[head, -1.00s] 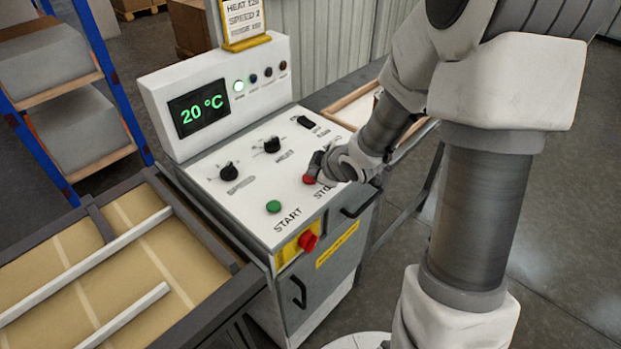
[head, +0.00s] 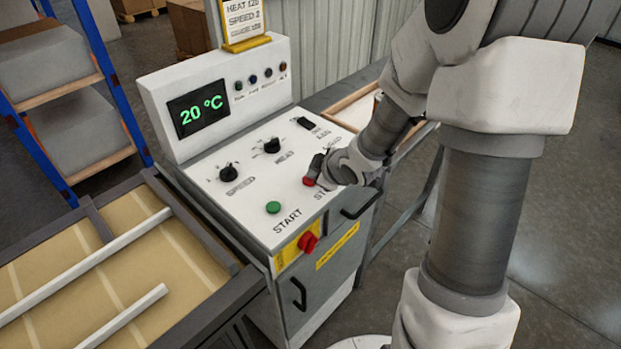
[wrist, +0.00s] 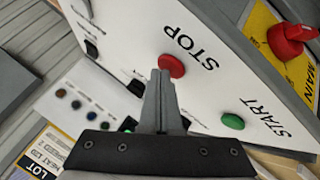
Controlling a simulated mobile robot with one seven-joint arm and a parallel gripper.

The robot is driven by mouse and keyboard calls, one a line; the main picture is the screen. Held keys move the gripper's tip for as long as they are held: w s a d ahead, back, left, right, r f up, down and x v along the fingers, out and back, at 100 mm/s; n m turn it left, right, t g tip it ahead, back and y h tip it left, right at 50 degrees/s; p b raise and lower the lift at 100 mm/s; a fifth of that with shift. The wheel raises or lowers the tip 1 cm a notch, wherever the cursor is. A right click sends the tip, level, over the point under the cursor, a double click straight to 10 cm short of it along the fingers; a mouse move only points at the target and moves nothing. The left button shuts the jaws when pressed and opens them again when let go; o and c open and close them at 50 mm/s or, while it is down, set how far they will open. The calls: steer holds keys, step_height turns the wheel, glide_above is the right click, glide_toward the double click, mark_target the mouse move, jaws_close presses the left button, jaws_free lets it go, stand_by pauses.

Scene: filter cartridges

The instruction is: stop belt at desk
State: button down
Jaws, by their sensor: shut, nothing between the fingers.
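The desk (head: 232,212) is a white sloped panel on a grey cabinet. Its red STOP button (head: 308,181) sits near the right edge; it also shows in the wrist view (wrist: 171,66). My gripper (head: 317,174) is shut and empty, with its fingertips (wrist: 160,76) at the edge of the STOP button. I cannot tell whether they touch it. The green START button (head: 273,207) is to the left, clear of my gripper. The tan belt (head: 60,262) with pale cross stripes lies left of the desk.
A red MAIN switch (head: 308,242) is on the desk's front. Two black knobs (head: 228,172) and a black rocker switch (head: 306,123) are on the panel. The display (head: 198,109) reads 20 °C. A blue-framed rack (head: 110,95) stands at left; open floor is at right.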

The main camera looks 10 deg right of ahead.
stand_by(0.3)
steer(key=shift+r+p, duration=0.8)
step_height(320, 180, up, 5)
steer(key=p, duration=0.5)
steer(key=shift+r, duration=0.1)
stand_by(0.5)
